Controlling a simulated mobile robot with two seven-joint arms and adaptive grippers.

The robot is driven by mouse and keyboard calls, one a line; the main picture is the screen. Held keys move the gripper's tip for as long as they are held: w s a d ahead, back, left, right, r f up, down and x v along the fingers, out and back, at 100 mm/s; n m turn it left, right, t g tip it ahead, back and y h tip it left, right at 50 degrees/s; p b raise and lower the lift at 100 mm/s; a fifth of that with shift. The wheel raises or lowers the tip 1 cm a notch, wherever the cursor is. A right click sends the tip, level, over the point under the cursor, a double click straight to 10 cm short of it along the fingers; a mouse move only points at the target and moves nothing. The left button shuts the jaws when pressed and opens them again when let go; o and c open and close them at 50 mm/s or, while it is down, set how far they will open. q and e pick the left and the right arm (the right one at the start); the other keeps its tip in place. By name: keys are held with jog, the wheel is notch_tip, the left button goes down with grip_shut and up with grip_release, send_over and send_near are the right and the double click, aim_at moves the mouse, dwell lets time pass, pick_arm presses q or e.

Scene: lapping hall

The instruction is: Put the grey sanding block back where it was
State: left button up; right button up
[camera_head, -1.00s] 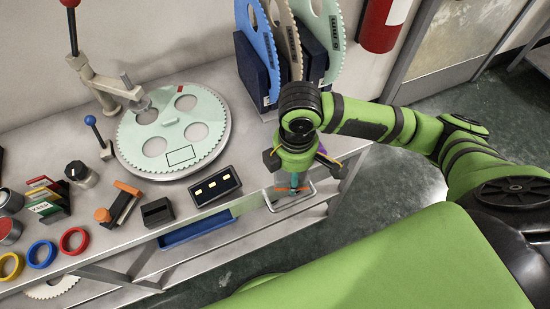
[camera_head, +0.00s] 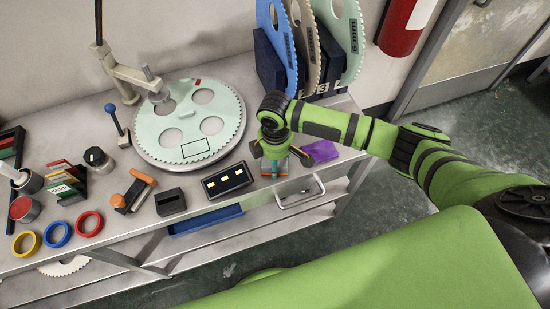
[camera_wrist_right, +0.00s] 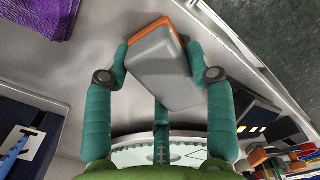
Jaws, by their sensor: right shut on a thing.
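My right gripper (camera_head: 275,162) is over the right end of the bench, to the right of the round plate. It is shut on the grey sanding block (camera_wrist_right: 160,68), a grey body with an orange face along its far edge, as the right wrist view shows. The teal fingers (camera_wrist_right: 170,85) press on it from both sides. In the head view the block is mostly hidden by the gripper, so I cannot tell whether it touches the bench top. My left gripper is not in view.
A purple cloth (camera_head: 320,151) lies just right of the gripper. A black box with yellow-white pads (camera_head: 227,182) and a metal handle (camera_head: 298,193) are close by. The pale green toothed plate (camera_head: 215,110) is to the left. Discs stand in a rack (camera_head: 268,65) behind.

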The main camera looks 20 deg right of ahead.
jog(key=shift+f, duration=0.15)
jog(key=o, duration=1)
notch_tip(320, 180, up, 12)
jog(key=shift+r+b, duration=0.15)
jog(key=shift+b, duration=0.35)
